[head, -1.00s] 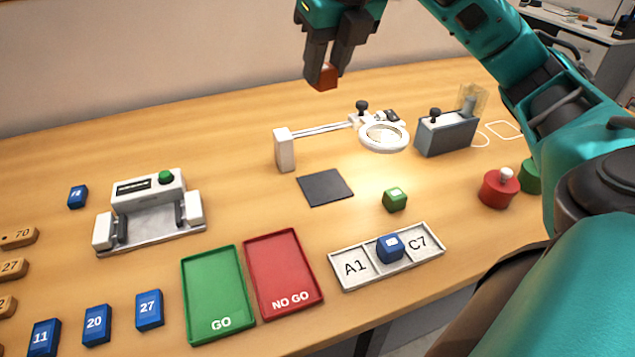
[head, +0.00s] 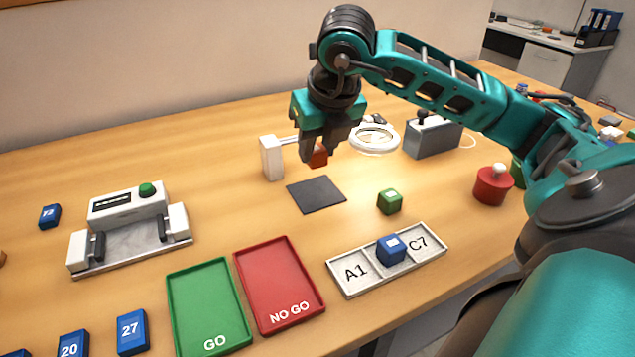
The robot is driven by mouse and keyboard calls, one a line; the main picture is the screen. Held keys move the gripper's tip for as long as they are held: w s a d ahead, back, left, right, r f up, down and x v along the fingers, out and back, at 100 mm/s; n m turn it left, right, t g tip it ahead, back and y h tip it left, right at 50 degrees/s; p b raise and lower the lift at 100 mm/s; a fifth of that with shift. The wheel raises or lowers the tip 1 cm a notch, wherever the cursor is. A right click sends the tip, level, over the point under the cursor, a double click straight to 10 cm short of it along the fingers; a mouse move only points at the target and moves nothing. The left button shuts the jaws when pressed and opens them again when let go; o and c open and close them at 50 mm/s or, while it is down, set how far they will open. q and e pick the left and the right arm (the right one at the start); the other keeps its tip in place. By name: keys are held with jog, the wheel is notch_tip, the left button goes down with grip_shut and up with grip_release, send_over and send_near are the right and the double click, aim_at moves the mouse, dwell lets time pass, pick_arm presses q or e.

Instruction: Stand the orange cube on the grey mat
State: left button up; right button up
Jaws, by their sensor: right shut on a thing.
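The orange cube (head: 319,155) is held between the fingers of my right gripper (head: 318,152), which is shut on it. The fingers hide part of the cube. The gripper points down and holds the cube above the table, just beyond the far edge of the grey mat in the picture. The grey mat (head: 316,195) is a dark flat square lying on the table, and nothing lies on it. My left gripper is not in view.
A white magnifier lamp (head: 271,158) stands behind the mat. A green cube (head: 390,201) lies to its right. A tray with a blue cube (head: 391,249), a red NO GO tray (head: 278,285) and a green GO tray (head: 209,308) lie in front. A gauge (head: 129,228) stands left.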

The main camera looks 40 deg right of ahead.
jog(key=shift+f, duration=0.9)
notch_tip(320, 180, down, 4)
jog(key=shift+f+b, duration=0.1)
jog(key=shift+b, duration=0.4)
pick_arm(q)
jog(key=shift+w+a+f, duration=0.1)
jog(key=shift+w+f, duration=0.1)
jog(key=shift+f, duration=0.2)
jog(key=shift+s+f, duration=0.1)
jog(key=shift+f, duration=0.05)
pick_arm(e)
jog(key=shift+f, duration=0.1)
jog(key=shift+f, duration=0.1)
jog(key=o, duration=1)
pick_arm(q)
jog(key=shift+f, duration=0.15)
